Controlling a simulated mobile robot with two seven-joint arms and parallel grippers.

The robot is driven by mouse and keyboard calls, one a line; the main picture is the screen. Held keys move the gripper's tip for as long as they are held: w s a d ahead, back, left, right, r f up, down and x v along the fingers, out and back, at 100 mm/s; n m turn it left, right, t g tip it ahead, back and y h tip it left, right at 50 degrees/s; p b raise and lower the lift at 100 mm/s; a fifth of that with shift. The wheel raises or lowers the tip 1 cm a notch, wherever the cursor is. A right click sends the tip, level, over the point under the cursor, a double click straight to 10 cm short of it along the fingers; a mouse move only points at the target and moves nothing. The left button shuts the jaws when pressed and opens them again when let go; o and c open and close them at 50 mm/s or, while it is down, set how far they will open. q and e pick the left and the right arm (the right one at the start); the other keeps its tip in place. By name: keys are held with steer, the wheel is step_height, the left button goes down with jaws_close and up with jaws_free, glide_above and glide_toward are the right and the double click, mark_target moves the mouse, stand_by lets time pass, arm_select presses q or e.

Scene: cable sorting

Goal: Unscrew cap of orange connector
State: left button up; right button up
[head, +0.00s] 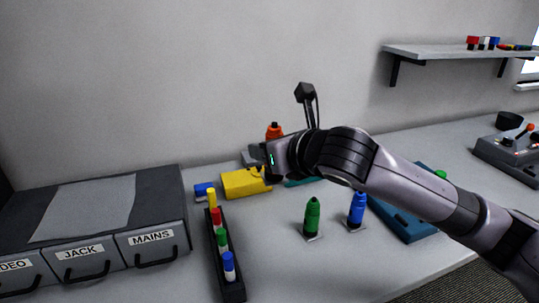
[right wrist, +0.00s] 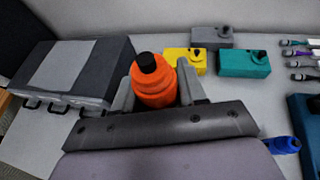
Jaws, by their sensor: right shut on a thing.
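The orange connector (right wrist: 153,88) has a dark tip and sits between the two grey fingers of my right gripper (right wrist: 158,92) in the right wrist view. The gripper is shut on it. In the head view the orange connector's upper part (head: 274,131) shows upright behind my right gripper (head: 268,160). Its lower part is hidden by the gripper and arm, so I cannot tell whether it touches the table. I cannot make out a seam between cap and body. My left gripper is in neither view.
A green connector (head: 312,217) and a blue connector (head: 357,211) stand on the table. A black rack (head: 235,290) holds several coloured pieces. A drawer unit (head: 160,217) labelled JACK and MAINS stands at left. Yellow (head: 240,184), grey (right wrist: 211,38) and teal (right wrist: 243,65) boxes lie behind.

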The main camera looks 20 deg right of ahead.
steer(key=o, duration=0.6)
jaws_close()
steer(key=s+d+f+m+h, duration=0.1)
steer(key=s+d+f, duration=0.2)
steer(key=s+f, duration=0.3)
steer(key=s+d+f+m+h, duration=0.2)
steer(key=s+d+f, duration=0.1)
steer(key=s+f, duration=0.4)
steer(key=shift+f+t, duration=0.3)
steer(key=shift+f, duration=0.85)
